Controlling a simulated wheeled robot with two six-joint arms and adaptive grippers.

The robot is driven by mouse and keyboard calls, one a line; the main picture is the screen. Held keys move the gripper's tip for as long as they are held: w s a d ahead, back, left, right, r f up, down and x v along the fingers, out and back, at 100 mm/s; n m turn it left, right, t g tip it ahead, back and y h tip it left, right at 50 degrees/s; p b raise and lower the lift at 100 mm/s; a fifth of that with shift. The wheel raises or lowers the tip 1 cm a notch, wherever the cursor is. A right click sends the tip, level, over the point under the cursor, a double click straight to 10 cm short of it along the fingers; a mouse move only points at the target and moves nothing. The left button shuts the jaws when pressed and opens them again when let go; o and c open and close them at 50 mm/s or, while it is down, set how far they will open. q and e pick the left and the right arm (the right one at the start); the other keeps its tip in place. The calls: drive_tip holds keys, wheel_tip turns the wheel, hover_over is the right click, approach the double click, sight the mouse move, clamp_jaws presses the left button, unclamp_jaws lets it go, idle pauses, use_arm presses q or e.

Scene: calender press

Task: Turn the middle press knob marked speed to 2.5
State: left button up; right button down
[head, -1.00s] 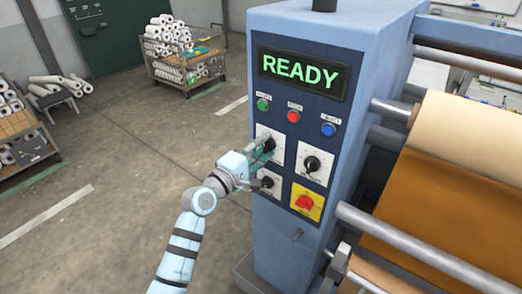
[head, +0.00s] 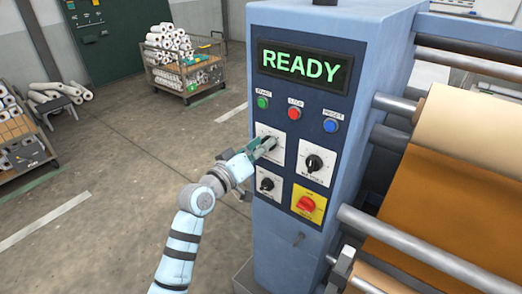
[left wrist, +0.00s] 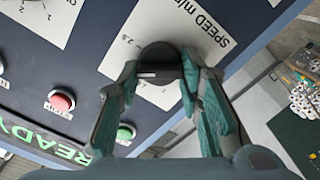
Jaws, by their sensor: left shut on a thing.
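The black speed knob (left wrist: 160,62) sits on a white dial plate marked "SPEED m/min" (left wrist: 195,22) in the left wrist view. In the head view this plate (head: 277,157) is the upper left one on the blue press, and the knob is mostly hidden by my fingers. My left gripper (head: 264,145) is shut on the knob, with one finger on each side; the left wrist view shows both fingers. A pale line shows on the knob. The small scale figures around it are partly covered and I cannot read the setting surely. My right gripper is not in view.
A lit "READY" display (head: 302,67) is above green (head: 263,102), red (head: 294,113) and blue (head: 330,126) buttons. Another black knob (head: 314,162) is to the right, a smaller one (head: 267,184) below, and a red switch (head: 306,204) on yellow. Rollers are at right.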

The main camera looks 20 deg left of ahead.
use_arm(q)
drive_tip(key=shift+d+f+m+b, duration=0.1)
drive_tip(key=shift+m+b, duration=0.6)
drive_tip(key=shift+m, duration=1.15)
drive_tip(key=shift+d+m+b, duration=0.1)
drive_tip(key=shift+m+b, duration=0.55)
drive_tip(key=shift+m, duration=1.2)
drive_tip(key=o, duration=1.2)
drive_tip(key=shift+a, duration=0.1)
